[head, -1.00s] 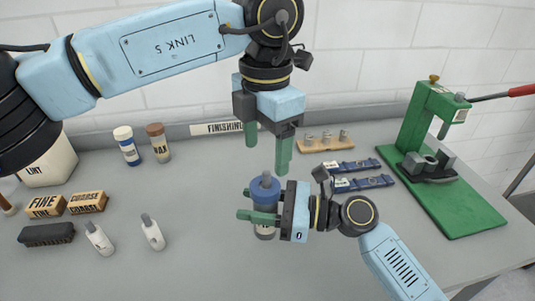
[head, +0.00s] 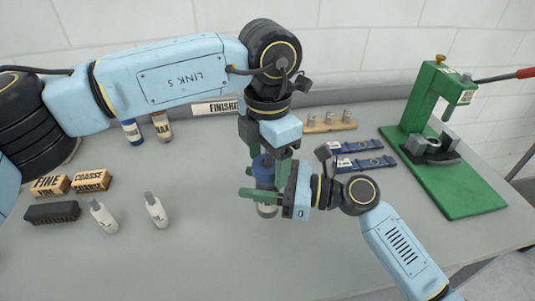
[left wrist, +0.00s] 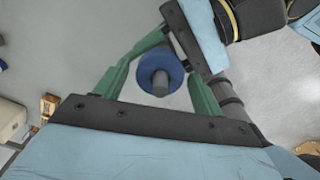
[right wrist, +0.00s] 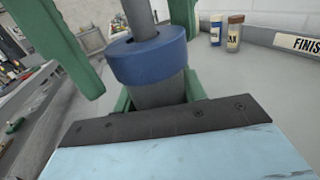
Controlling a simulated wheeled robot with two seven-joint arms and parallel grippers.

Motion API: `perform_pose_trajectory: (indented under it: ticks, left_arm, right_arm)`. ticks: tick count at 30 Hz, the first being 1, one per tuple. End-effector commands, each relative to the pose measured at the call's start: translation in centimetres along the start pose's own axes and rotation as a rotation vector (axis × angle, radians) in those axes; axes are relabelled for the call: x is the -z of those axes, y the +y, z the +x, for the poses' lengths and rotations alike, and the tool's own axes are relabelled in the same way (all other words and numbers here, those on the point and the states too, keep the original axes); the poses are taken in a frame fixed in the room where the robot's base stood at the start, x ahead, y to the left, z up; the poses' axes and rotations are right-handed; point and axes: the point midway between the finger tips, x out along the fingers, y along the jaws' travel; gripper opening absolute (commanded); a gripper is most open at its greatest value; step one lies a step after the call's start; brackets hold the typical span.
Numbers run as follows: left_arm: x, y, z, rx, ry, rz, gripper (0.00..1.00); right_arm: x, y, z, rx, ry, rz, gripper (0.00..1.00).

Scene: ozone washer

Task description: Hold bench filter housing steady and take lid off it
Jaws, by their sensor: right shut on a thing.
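The bench filter housing (head: 267,210) stands upright on the grey bench with its blue lid (head: 263,172) on top; part of it is hidden behind my grippers. In the right wrist view, the blue lid (right wrist: 148,62) with a post through its middle sits on the grey body (right wrist: 160,93). My right gripper (head: 250,196) is shut on the housing body from the right, below the lid. My left gripper (head: 268,172) points straight down over the housing. Its fingers are open on either side of the lid (left wrist: 160,75), with gaps visible in the left wrist view.
Blue straps (head: 362,163) and a wooden stand (head: 330,122) lie behind right. A green press (head: 440,150) stands far right. The bench front is clear.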

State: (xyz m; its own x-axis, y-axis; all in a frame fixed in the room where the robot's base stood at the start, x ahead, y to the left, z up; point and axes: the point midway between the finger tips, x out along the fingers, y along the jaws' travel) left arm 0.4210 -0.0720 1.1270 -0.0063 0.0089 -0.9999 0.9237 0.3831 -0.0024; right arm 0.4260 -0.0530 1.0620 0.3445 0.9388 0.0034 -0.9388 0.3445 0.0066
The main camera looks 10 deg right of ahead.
Motion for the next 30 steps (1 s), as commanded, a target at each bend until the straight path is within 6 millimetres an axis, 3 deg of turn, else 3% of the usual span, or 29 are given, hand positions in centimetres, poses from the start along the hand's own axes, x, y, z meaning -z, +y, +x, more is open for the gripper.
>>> perform_pose_trajectory:
  ticks: [1,10,30]
  left_arm:
    - [0.0,0.01,-0.03,0.0,0.0,0.0,0.62]
    - [0.0,0.02,-0.06,0.0,0.0,0.0,0.24]
    - [-0.01,0.02,-0.23,0.0,0.0,0.0,0.24]
  right_arm:
    - [-0.11,-0.01,0.01,0.0,-0.002,-0.001,0.0]
    - [-0.11,-0.01,0.01,0.0,-0.002,-0.001,0.0]
    - [-0.1,-0.01,0.01,0.0,-0.002,-0.001,0.0]
